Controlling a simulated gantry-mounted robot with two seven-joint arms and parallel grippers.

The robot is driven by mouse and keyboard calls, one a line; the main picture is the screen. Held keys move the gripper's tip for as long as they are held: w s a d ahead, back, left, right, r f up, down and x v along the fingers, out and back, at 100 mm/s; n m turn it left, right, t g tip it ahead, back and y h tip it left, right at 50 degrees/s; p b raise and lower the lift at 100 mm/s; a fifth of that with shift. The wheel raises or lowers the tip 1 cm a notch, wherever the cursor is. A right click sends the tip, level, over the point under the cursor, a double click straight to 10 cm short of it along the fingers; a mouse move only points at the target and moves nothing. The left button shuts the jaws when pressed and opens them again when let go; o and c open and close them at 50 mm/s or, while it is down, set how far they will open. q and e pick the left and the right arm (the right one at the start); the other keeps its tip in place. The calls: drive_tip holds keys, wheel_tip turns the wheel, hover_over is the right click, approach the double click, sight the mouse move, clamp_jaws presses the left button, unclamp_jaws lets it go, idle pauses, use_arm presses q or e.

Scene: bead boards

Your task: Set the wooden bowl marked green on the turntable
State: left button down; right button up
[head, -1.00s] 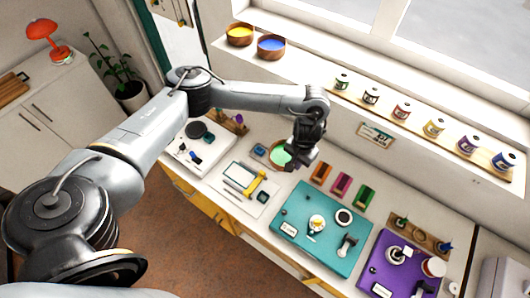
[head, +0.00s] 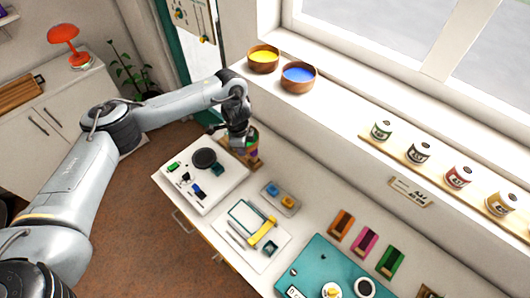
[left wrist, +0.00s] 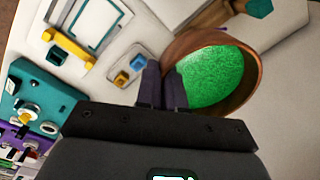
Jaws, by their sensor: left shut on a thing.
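The wooden bowl marked green (left wrist: 212,72) fills the right of the left wrist view, with green beads inside its brown wall. My left gripper (left wrist: 162,88) is shut on its near rim. In the head view my left gripper (head: 238,146) is at the far side of the white board, and the bowl (head: 253,139) is mostly hidden behind it. The bowl appears held above the counter; its exact height is hard to tell. A dark round disc (head: 205,158), apparently the turntable, lies on the white board (head: 222,184), left of the gripper. My right gripper is not in view.
A wooden peg stand (head: 257,163) is close under the gripper. A dish with blue and yellow pieces (head: 281,197) and a tray with a yellow bar (head: 262,232) lie nearer. Bowls of yellow (head: 263,59) and blue beads (head: 298,77) stand on the sill.

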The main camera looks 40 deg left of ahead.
use_arm(q)
drive_tip(key=s+a+f+m+b, duration=0.1)
drive_tip(key=s+a+f+b, duration=0.2)
drive_tip(key=a, duration=0.3)
drive_tip(key=s+a+f+m+b, duration=0.1)
drive_tip(key=s+a+f+b, duration=0.1)
drive_tip(key=a+f, duration=0.3)
drive_tip(key=s+a+f+b, duration=0.3)
drive_tip(key=a+f+b, duration=0.1)
drive_tip(key=a, duration=0.4)
drive_tip(key=shift+s+a+f+m+b, duration=0.1)
drive_tip(key=shift+s+f+m+b, duration=0.25)
drive_tip(key=shift+b, duration=0.25)
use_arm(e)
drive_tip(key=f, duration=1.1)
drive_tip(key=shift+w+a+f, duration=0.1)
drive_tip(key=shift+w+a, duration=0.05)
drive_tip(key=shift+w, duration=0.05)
use_arm(q)
drive_tip(key=shift+f+b, duration=0.7)
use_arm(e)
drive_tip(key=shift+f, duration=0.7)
use_arm(q)
drive_tip(key=shift+f, duration=0.5)
drive_tip(key=shift+p, duration=0.45)
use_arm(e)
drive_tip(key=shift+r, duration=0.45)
use_arm(q)
drive_tip(key=c, duration=1.2)
unclamp_jaws()
